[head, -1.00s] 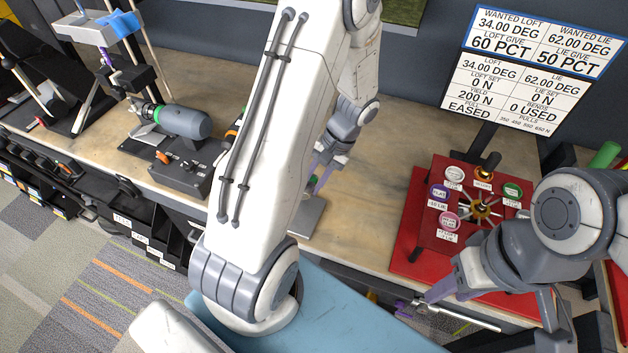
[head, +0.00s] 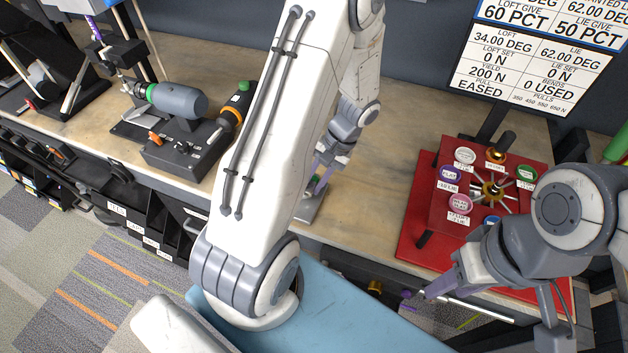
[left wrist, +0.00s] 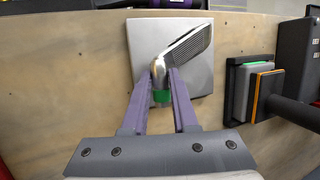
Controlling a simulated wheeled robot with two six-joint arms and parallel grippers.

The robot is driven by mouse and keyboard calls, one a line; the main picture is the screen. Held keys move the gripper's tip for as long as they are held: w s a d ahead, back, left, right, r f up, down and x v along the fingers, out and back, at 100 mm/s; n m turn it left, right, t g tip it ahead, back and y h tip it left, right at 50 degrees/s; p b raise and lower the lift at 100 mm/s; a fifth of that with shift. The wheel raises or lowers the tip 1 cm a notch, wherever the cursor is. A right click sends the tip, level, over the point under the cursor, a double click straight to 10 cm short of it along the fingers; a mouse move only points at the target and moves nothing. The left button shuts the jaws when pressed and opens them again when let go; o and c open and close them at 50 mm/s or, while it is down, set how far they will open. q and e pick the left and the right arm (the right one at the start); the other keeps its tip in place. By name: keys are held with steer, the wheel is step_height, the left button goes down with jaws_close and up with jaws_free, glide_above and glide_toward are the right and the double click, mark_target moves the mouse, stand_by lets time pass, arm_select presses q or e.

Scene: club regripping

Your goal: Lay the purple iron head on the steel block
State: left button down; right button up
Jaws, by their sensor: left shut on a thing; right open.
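My left gripper (left wrist: 161,88) is shut on a silver iron head (left wrist: 187,45) with a grooved face. The hosel between the fingers carries a green band, not a purple one. The head is over the square steel block (left wrist: 140,38); I cannot tell whether it touches. In the head view the left gripper (head: 322,172) is low over the block (head: 311,207), largely hidden by my left arm. My right gripper (head: 430,291) is open in front of the bench edge at the right, its fingers partly hidden.
A red stand (head: 440,205) with coloured, labelled discs stands on the right of the bench. A grey motor-like device (head: 178,100) and a dark control box (head: 185,150) stand on the left. Bench between block and red stand is clear.

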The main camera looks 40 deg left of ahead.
arm_select(q)
steer(key=shift+f, duration=0.25)
steer(key=c, duration=0.6)
jaws_free()
steer(key=shift+r, duration=0.1)
